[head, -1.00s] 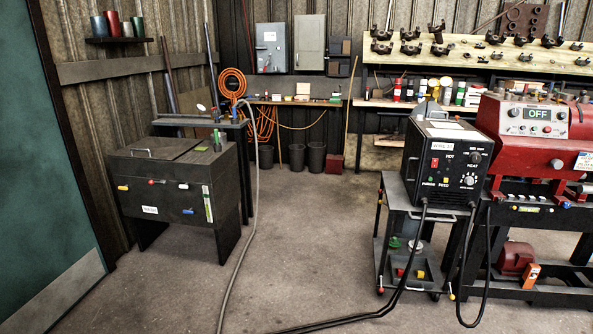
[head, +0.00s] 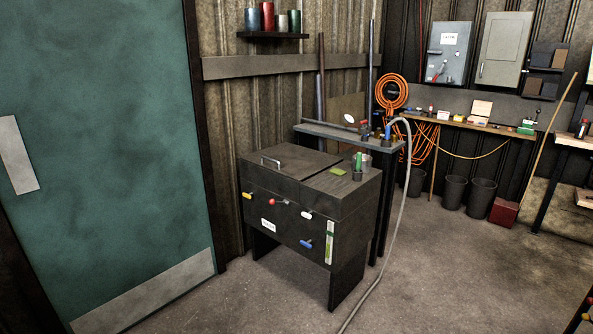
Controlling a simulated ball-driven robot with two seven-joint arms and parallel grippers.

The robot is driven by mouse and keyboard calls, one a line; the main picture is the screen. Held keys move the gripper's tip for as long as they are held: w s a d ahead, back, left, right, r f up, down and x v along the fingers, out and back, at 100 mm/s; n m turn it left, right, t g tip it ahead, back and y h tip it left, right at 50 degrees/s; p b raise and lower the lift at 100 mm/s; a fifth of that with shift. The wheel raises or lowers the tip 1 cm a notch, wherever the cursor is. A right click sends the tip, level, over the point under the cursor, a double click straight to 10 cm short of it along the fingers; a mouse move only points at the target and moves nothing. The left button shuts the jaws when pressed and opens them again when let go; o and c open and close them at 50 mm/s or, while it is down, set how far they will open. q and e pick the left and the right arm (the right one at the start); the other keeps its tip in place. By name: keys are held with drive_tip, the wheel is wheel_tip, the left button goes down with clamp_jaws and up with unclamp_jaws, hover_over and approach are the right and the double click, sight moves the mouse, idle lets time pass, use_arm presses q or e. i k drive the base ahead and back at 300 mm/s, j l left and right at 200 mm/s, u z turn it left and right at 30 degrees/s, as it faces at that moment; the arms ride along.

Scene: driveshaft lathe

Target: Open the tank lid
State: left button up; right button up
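A light metal handle (head: 270,161) sits near the lid's left edge. Several coloured knobs and levers, a white label and a green-white gauge strip are on the tank's front. Neither of my grippers is in view.
A green door (head: 100,130) fills the left side. A grey hose (head: 401,210) runs from a narrow bench (head: 350,133) behind the tank down to the floor. A cup (head: 362,162) and a green pad (head: 338,170) sit on the tank top.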

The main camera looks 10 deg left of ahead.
sight(295, 161)
drive_tip(key=i+j+u, duration=0.15)
drive_tip(key=i+u, duration=0.2)
drive_tip(key=i, duration=0.2)
drive_tip(key=i+u, duration=0.35)
drive_tip(key=i, duration=0.2)
drive_tip(key=i+j+z, duration=0.15)
drive_tip(key=i+z, duration=0.2)
drive_tip(key=i+j+z, duration=0.5)
drive_tip(key=i+z, duration=0.15)
